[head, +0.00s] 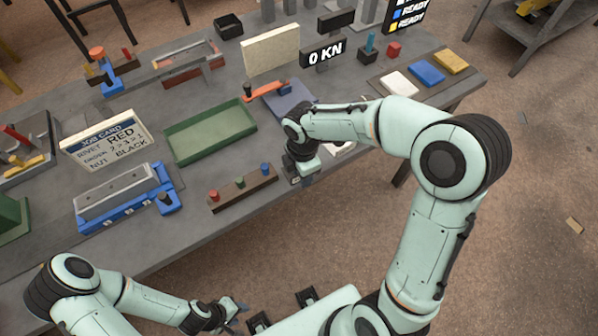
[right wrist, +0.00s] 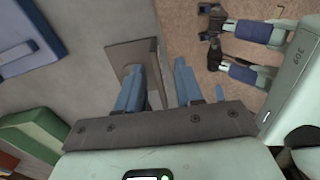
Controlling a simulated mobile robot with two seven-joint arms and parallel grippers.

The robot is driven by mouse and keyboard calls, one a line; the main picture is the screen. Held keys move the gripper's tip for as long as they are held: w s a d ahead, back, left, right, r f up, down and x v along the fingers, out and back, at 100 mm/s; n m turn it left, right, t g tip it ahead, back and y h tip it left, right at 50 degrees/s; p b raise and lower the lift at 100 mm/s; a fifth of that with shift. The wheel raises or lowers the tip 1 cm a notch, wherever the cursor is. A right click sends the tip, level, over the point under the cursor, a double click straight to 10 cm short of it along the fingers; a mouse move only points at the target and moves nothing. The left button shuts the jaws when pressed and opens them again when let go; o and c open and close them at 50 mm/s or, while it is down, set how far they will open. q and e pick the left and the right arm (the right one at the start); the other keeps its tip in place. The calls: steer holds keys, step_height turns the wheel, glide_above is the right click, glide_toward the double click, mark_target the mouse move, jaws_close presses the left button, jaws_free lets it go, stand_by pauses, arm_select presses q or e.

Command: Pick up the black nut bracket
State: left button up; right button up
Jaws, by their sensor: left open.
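I cannot pick out a black nut bracket with certainty in either view. In the right wrist view, a dark grey-brown plate (right wrist: 120,58) lies behind and beside one finger of my right gripper (right wrist: 157,68). The two blue fingers stand apart, and I cannot tell whether they touch the plate. In the head view, the right gripper (head: 303,168) is low over the front edge of the bench, right of the block with red, green and blue pegs (head: 243,190). My left gripper (head: 236,311) is open and empty, in front of the bench and away from its objects.
A green tray (head: 176,150) lies mid-bench. Left of it are a job card (head: 105,143) reading "NUT BLACK" and a blue fixture (head: 125,208). Coloured pads (head: 427,72) lie at the right.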

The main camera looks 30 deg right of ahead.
jaws_close()
steer(key=shift+r, duration=0.1)
